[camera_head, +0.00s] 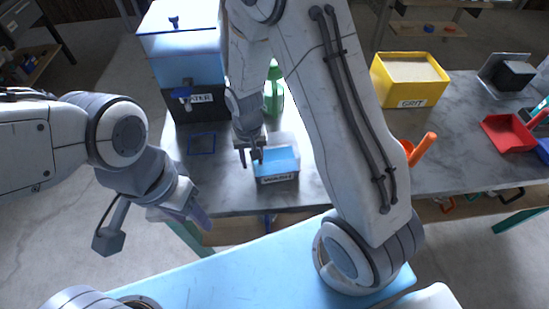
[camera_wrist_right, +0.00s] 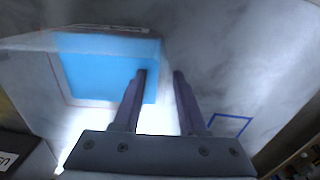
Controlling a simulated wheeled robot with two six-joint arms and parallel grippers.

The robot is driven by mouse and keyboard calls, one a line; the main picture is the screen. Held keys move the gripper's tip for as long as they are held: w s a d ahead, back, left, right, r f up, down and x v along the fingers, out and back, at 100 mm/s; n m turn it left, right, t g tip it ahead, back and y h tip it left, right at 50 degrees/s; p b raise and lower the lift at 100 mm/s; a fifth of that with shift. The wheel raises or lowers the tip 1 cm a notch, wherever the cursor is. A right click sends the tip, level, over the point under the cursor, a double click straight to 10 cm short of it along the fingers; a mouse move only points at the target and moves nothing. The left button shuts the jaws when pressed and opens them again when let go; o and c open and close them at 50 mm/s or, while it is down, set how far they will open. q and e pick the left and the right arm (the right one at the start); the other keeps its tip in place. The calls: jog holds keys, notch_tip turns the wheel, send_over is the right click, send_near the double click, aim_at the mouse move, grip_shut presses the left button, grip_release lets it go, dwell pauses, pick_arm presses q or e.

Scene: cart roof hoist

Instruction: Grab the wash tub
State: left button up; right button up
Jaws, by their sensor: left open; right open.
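The wash tub (camera_head: 276,178) is a small clear tub with blue liquid and a WASH label, standing on the grey table. In the right wrist view its blue content (camera_wrist_right: 105,70) fills the left half. My right gripper (camera_head: 250,155) is at the tub's left side, pointing down. In the wrist view its open fingers (camera_wrist_right: 159,75) lie on either side of the tub's near side wall, one over the tub and one outside; whether they touch it I cannot tell. My left gripper (camera_head: 196,216) is open and empty, left of the table's front edge.
A blue square outline (camera_head: 201,143) marks the table left of the tub. Behind stand a water dispenser (camera_head: 195,98) and a green bottle (camera_head: 273,92). A yellow grit bin (camera_head: 408,78), an orange-handled tool (camera_head: 421,150) and a red dustpan (camera_head: 509,132) are to the right.

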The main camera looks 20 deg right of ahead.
jog(key=shift+f, duration=0.45)
jog(key=shift+c, duration=0.3)
grip_shut()
dwell(0.9)
